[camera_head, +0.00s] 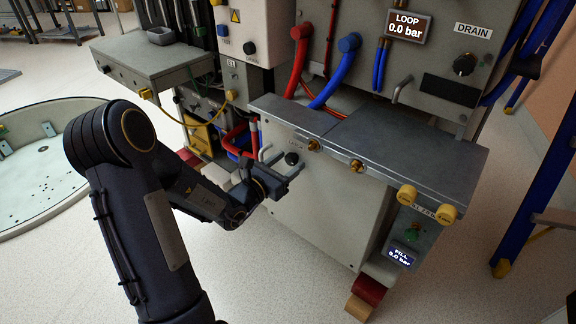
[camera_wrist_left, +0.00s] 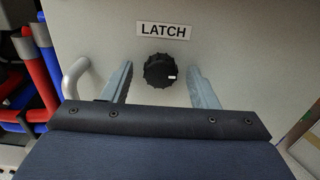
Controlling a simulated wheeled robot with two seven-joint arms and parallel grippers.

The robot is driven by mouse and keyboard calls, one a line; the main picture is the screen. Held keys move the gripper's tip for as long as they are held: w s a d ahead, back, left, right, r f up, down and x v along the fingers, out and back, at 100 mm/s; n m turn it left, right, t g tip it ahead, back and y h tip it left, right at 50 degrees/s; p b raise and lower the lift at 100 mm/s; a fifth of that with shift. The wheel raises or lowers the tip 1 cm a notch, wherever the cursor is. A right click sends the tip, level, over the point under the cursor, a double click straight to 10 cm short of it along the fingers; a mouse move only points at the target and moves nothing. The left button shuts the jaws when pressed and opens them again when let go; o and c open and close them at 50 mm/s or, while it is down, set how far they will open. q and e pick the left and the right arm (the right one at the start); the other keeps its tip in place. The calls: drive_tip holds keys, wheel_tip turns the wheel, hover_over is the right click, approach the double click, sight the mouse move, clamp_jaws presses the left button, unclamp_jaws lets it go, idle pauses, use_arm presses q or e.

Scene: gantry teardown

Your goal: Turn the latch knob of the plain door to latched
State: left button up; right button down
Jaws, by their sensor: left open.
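The plain door (camera_head: 318,210) is a light grey panel under a metal ledge. Its black, ridged latch knob (camera_head: 291,158) sits near the door's upper left, under a LATCH label (camera_wrist_left: 164,31). In the left wrist view the knob (camera_wrist_left: 158,71) is between the two fingers, with a visible gap on each side. A small white mark on the knob points right. My left gripper (camera_head: 283,170) is open and empty in front of the knob. My right gripper is not in view.
A pale bar handle (camera_wrist_left: 77,76) stands left of the knob, with red and blue hoses (camera_wrist_left: 38,68) beyond it. The metal ledge (camera_head: 395,140) with brass fittings (camera_head: 357,165) juts out above the door. Open floor lies in front.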

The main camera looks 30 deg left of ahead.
use_arm(q)
drive_tip(key=shift+w, duration=0.25)
drive_tip(key=shift+c, duration=0.3)
drive_tip(key=c, duration=0.9)
